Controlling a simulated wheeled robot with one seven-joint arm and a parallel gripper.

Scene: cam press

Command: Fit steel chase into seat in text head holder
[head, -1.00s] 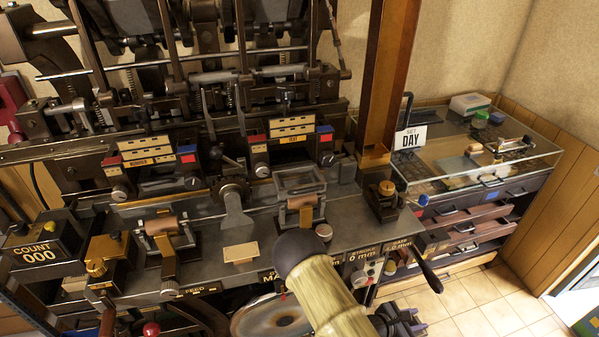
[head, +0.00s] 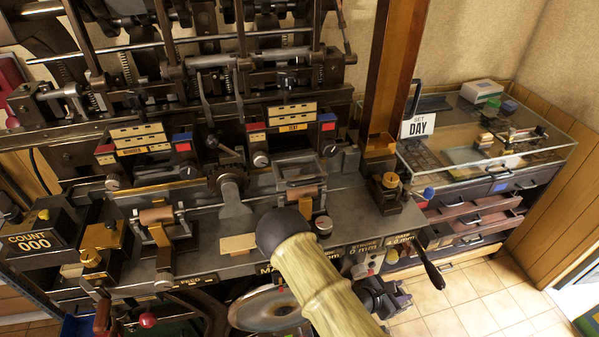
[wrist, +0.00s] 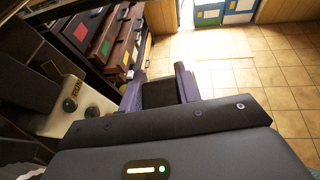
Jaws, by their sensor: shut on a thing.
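My gripper (head: 388,302) is in the lower right of the head view, low in front of the press bench and partly hidden by my arm. In the wrist view my gripper (wrist: 160,88) has its two purple fingers closed on a dark flat piece (wrist: 159,93), which looks like the steel chase; its far side is hard to make out. The text head holder (head: 292,128), with a TEXT plate, is on the right half of the press. A grey rectangular frame (head: 301,168) stands below it; I cannot tell whether that is the seat. The held piece is apart from both.
A black-handled lever (head: 428,265) juts from the bench's right front, near my gripper. A wooden post (head: 392,70) rises behind. A glass-topped drawer cabinet (head: 480,155) stands at right with drawers partly out. Tiled floor (head: 470,295) is free at lower right.

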